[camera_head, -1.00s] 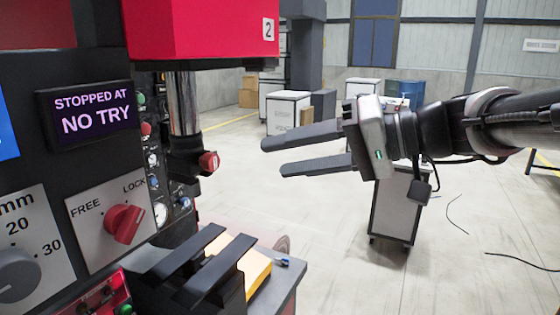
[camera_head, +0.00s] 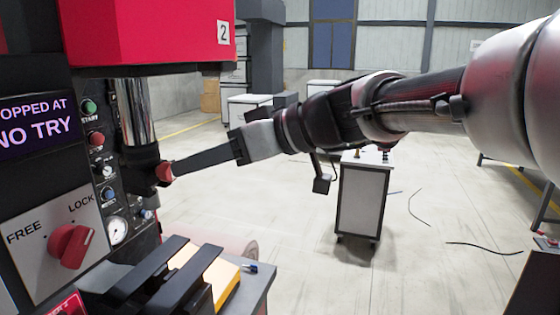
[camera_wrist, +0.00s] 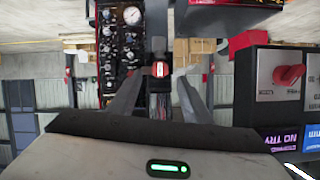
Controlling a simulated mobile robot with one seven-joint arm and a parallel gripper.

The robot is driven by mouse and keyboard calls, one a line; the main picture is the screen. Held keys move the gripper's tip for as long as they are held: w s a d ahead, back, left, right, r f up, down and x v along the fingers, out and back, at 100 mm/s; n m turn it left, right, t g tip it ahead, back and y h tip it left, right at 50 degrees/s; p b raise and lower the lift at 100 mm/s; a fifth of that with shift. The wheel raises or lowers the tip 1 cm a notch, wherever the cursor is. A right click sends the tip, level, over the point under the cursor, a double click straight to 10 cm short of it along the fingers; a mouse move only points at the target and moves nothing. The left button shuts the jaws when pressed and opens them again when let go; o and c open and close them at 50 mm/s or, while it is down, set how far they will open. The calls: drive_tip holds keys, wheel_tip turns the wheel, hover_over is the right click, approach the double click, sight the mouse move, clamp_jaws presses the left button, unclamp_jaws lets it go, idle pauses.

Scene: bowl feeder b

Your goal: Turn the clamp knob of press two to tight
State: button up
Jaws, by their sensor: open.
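Press two has a red head (camera_head: 150,30) with a "2" plate and a steel ram (camera_head: 137,110). A small red knob (camera_head: 164,172) sits on the black block at the ram's lower end; a pale mark crosses its face in the wrist view (camera_wrist: 160,69). No "tight" label is readable. My gripper (camera_head: 178,166) is open and points left at this knob. In the wrist view its fingers (camera_wrist: 158,88) lie either side of the knob, with gaps. The near finger hides the other in the head view. I cannot tell whether the tips touch the knob.
Left of the ram are a button panel with gauge (camera_head: 117,229) and a red FREE/LOCK knob (camera_head: 71,245), pointing towards LOCK. A sign (camera_head: 35,120) reads "NO TRY". Below stand black rails (camera_head: 165,280) and a yellow block (camera_head: 222,277). A white cabinet (camera_head: 362,200) stands behind.

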drive_tip(key=x, duration=0.5)
drive_tip(key=shift+w+a+f, duration=0.1)
drive_tip(key=shift+a+f, duration=0.05)
drive_tip(key=shift+a, duration=0.2)
drive_tip(key=c, duration=1.1)
drive_tip(key=shift+o, duration=0.2)
drive_tip(key=shift+f, duration=0.1)
drive_tip(key=m+g+y+b, duration=0.1)
drive_tip(key=m, duration=0.3)
drive_tip(key=m+g+y+b, duration=0.2)
drive_tip(key=m, duration=0.3)
drive_tip(key=m+g+y+b, duration=0.1)
drive_tip(key=m+g+y, duration=0.1)
drive_tip(key=m, duration=0.2)
drive_tip(key=shift+w+d+f+m+b, duration=0.15)
drive_tip(key=shift+w+f+m+b, duration=0.15)
drive_tip(key=shift+w+b, duration=0.05)
